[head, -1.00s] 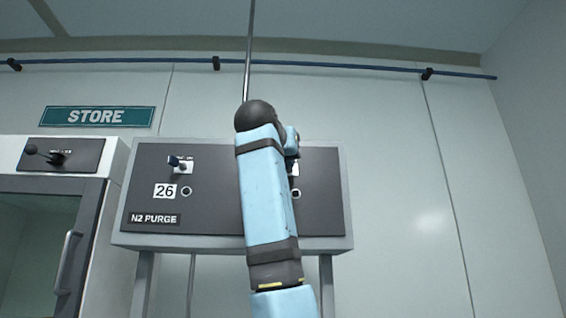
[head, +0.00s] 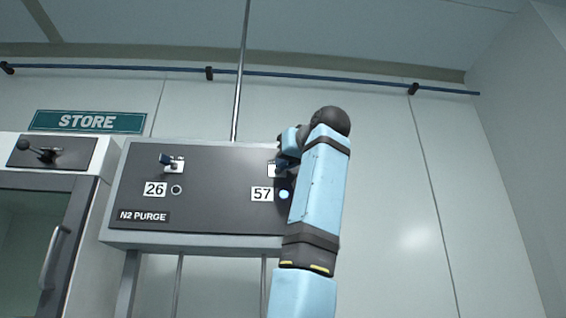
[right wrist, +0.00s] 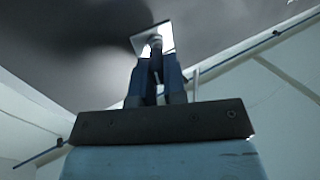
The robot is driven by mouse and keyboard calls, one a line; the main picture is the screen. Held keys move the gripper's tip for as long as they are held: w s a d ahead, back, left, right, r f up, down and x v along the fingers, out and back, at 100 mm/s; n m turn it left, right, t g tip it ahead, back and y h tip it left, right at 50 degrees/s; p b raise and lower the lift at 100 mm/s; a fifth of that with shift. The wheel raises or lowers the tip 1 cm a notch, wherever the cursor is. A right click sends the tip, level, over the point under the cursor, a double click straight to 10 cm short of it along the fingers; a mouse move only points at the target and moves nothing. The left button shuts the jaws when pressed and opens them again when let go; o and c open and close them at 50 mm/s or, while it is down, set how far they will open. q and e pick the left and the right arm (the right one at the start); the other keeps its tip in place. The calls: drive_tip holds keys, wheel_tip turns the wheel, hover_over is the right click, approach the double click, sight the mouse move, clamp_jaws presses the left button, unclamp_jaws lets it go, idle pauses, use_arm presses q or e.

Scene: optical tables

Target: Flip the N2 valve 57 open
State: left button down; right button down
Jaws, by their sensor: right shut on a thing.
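The N2 valve 57 (head: 272,171) is on the dark panel, right of valve 26, with its "57" label (head: 262,194) below it. A white plate and part of its blue handle show; my arm hides the rest. My right gripper (head: 282,165) is at this valve, shut on its handle. In the right wrist view the two fingers (right wrist: 158,82) are closed together just below the white valve plate (right wrist: 150,40). The round lamp (head: 284,195) beside the 57 label glows bluish white. My left gripper is not in view.
Valve 26 (head: 172,163), with a blue handle and an unlit round lamp (head: 176,190), is on the same N2 PURGE panel (head: 215,215). A cabinet with a black lever (head: 38,152) and a door handle (head: 52,258) stands at the left. The wall at the right is clear.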

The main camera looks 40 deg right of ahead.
drive_tip(key=shift+d+n+y, duration=0.15)
drive_tip(key=shift+n+y, duration=0.35)
drive_tip(key=shift+y, duration=0.2)
drive_tip(key=c, duration=1.2)
unclamp_jaws()
drive_tip(key=shift+s, duration=0.1)
drive_tip(key=shift+s+b, duration=2.35)
drive_tip(key=shift+s, duration=4.55)
drive_tip(key=shift+w, duration=0.1)
